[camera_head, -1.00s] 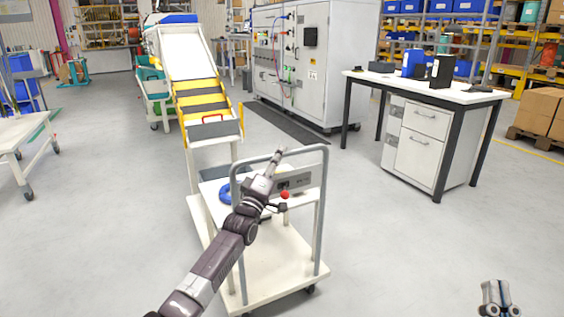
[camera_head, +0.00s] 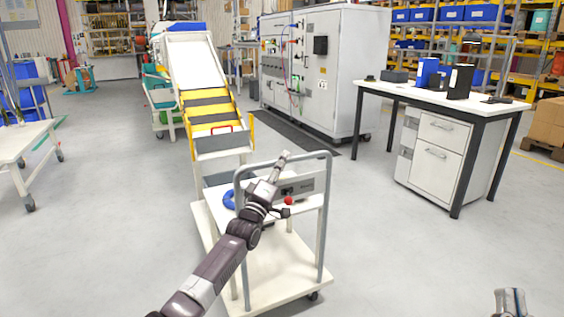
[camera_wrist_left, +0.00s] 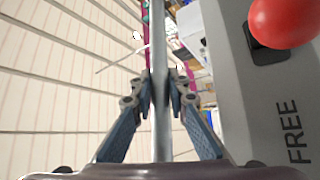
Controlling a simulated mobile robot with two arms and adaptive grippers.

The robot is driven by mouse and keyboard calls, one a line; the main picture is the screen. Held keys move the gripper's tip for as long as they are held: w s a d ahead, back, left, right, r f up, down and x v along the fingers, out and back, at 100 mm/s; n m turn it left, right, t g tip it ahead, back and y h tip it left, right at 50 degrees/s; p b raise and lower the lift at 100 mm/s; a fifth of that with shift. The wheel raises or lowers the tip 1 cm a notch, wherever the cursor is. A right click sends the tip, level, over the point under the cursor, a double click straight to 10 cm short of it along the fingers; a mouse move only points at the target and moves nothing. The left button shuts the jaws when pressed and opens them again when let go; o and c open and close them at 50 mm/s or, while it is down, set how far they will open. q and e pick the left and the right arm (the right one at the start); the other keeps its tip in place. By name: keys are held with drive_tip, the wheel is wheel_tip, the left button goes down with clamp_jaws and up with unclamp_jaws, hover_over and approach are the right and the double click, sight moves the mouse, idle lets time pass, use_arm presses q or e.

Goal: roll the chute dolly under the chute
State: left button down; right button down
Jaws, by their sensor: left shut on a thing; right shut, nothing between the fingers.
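The chute dolly (camera_head: 262,291) is a pale cart with a grey tube handle and a low deck in front of me. My left gripper (camera_head: 281,162) is shut on the handle's top bar; in the left wrist view the bar (camera_wrist_left: 160,60) runs between the fingers. The chute (camera_head: 194,62), with yellow-edged lower steps, slopes down towards the dolly's far end. Its lower end overlaps the dolly in view; I cannot tell the exact gap. My right gripper (camera_head: 510,300) is shut and empty at bottom right.
A white workbench (camera_head: 440,88) with a drawer cabinet (camera_head: 437,155) stands right. A large grey machine cabinet (camera_head: 335,75) stands behind, with a dark floor mat (camera_head: 290,130) before it. A white cart (camera_head: 22,140) is at left. Floor on both sides of the dolly is clear.

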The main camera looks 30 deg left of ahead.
use_arm(q)
drive_tip(key=shift+a+r, duration=0.1)
drive_tip(key=shift+a, duration=0.15)
drive_tip(key=c, duration=2.2)
unclamp_jaws()
drive_tip(key=o, duration=0.4)
drive_tip(key=shift+w+f, duration=0.2)
drive_tip(key=shift+c, duration=0.2)
drive_tip(key=shift+s, duration=0.1)
drive_tip(key=v, duration=1.2)
drive_tip(key=shift+r, duration=0.1)
